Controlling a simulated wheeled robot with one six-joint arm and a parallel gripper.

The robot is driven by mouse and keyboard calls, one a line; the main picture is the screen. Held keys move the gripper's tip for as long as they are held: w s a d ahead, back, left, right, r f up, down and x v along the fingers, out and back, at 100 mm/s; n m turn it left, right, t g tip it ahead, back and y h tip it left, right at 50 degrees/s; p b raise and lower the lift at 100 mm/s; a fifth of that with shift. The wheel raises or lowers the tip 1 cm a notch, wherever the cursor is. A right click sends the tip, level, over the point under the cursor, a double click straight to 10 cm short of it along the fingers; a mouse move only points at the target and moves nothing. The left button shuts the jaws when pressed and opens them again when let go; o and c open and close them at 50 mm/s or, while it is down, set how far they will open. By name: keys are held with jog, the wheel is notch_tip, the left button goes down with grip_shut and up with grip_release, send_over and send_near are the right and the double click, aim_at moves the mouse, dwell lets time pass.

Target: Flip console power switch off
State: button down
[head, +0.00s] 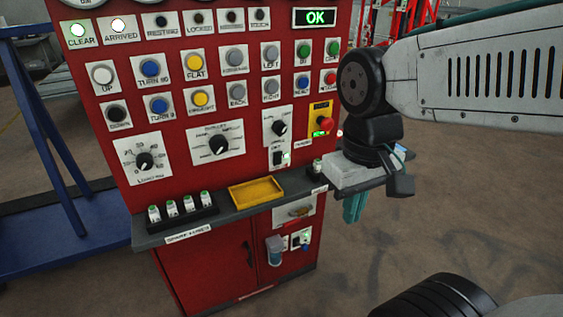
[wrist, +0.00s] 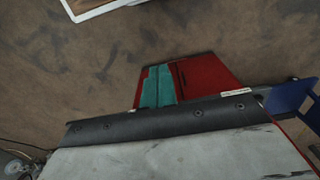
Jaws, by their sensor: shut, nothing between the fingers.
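The red console (head: 225,135) fills the left and middle of the head view. A second black switch (head: 296,241) with a green light is on the cabinet below the shelf. I cannot read which one is the power switch. My gripper (head: 354,208) has teal fingers, shut and empty, pointing down to the right of the console and apart from it. In the wrist view, the teal fingers (wrist: 157,86) appear in front of the red cabinet (wrist: 210,78).
A grey shelf (head: 222,207) juts out from the console, with a yellow tray (head: 256,192) and several small labelled items on it. A red emergency button (head: 326,124) is near the switch plate. A blue frame (head: 50,130) stands at left. Floor at right is open.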

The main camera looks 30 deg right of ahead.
aim_at(279, 156)
jog(key=w+d+f+n+t, duration=0.25)
jog(key=w+f, duration=0.45)
jog(key=f, duration=0.4)
jog(key=w+d+f+n+t, duration=0.1)
jog(key=w+d+f+n, duration=0.2)
jog(key=w+f, duration=0.65)
jog(key=w+d+f+n+t, duration=0.25)
jog(key=w+f, duration=0.35)
jog(key=f, duration=0.7)
jog(key=w+n+t, duration=0.4)
jog(key=n+t, duration=0.1)
jog(key=t, duration=0.1)
notch_tip(279, 156, up, 12)
jog(key=w+n+t, duration=0.2)
jog(key=n+t, duration=0.3)
jog(key=t, duration=0.2)
jog(key=shift+d, duration=0.15)
jog(key=shift+w, duration=0.1)
jog(key=w, duration=0.4)
jog(key=w+r, duration=0.1)
jog(key=w, duration=0.4)
jog(key=w+r, duration=0.1)
jog(key=w, duration=0.4)
